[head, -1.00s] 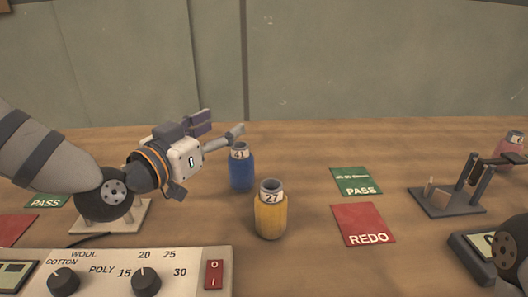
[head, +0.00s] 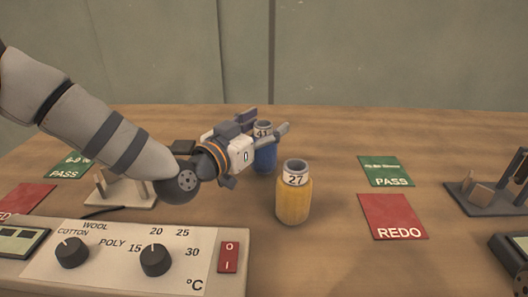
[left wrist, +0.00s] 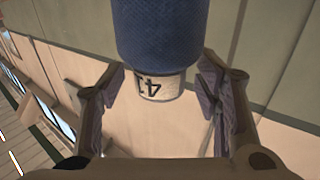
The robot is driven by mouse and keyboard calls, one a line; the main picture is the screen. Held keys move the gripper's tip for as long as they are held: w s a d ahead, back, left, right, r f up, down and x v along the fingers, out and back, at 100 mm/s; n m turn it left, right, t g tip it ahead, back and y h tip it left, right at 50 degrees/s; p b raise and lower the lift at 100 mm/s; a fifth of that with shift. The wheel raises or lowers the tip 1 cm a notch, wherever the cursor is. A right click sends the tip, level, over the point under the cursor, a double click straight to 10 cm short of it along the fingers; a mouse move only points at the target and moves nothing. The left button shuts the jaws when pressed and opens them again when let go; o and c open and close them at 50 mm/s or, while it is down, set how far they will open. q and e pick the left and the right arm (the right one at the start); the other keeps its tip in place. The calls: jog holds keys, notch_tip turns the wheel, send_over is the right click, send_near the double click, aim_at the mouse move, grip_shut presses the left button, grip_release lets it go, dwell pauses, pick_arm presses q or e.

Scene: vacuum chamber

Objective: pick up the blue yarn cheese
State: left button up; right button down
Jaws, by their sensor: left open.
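The blue yarn cheese (head: 266,158) stands upright on the table, with a white band marked 41 near its top. My left gripper (head: 266,122) is open at its upper part, and its white body hides some of the cheese's left side. In the left wrist view, the blue yarn cheese (left wrist: 165,35) shows upside down, its label end between the two spread fingers (left wrist: 163,95). Gaps show on both sides, so neither finger appears to touch it. My right gripper is not in view.
A yellow yarn cheese (head: 294,203) marked 27 stands close by, front right of the blue one. A control box (head: 120,262) with knobs fills the front left. Green PASS (head: 386,171) and red REDO (head: 393,217) cards lie at right. A dark stand (head: 484,198) is at far right.

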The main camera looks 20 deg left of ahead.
pick_arm(q)
grip_shut()
